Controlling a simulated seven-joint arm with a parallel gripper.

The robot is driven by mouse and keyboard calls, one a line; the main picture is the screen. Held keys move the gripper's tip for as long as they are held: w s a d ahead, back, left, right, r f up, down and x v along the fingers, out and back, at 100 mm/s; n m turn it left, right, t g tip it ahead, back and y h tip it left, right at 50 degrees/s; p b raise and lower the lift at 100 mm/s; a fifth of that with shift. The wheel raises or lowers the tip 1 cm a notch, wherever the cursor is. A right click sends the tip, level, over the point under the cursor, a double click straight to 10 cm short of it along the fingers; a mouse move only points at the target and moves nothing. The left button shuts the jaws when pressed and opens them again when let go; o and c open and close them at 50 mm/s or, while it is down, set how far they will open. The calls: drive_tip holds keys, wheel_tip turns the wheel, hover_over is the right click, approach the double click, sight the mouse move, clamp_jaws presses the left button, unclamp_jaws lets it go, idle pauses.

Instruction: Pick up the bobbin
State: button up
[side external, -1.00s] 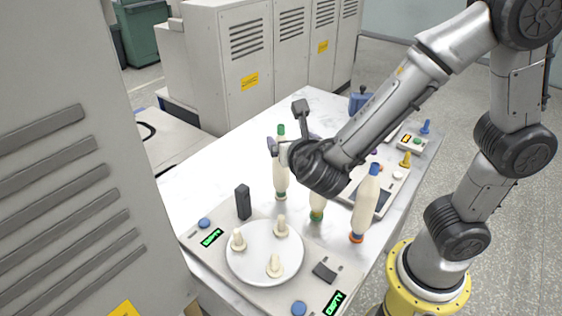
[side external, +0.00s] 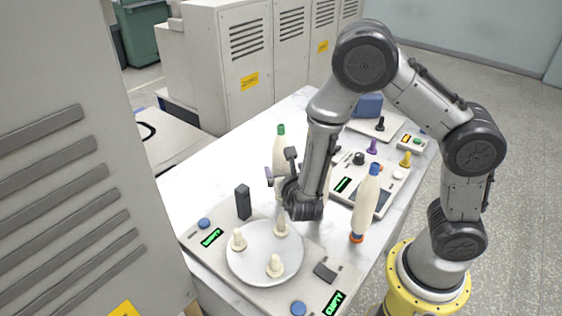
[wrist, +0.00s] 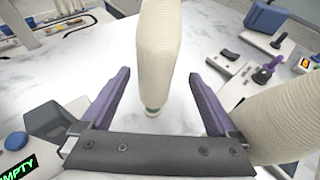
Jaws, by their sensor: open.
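Three cream bobbins stand upright on the table. The green-topped bobbin (side external: 281,146) is at the back left, partly hidden low down by my gripper. The blue-topped bobbin (side external: 367,205) with an orange base stands at the right. The middle bobbin (side external: 326,185) is mostly hidden behind my arm. My gripper (side external: 279,168) is low and level, with its jaws open towards the green-topped bobbin. In the wrist view my gripper (wrist: 159,74) has its purple fingers apart, with one bobbin (wrist: 160,45) seen between them. Another bobbin (wrist: 285,125) is close by the right finger. Contact cannot be told.
A round white plate (side external: 250,268) with three cream pegs is on the grey tray in front. A dark upright block (side external: 243,202) stands beside it. A control panel (side external: 372,172) with knobs lies at the right. The white table is clear at the back left.

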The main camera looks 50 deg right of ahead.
sight(279, 163)
drive_tip(key=shift+a+x, duration=0.2)
drive_tip(key=shift+x, duration=3.05)
drive_tip(key=shift+w, duration=0.2)
clamp_jaws()
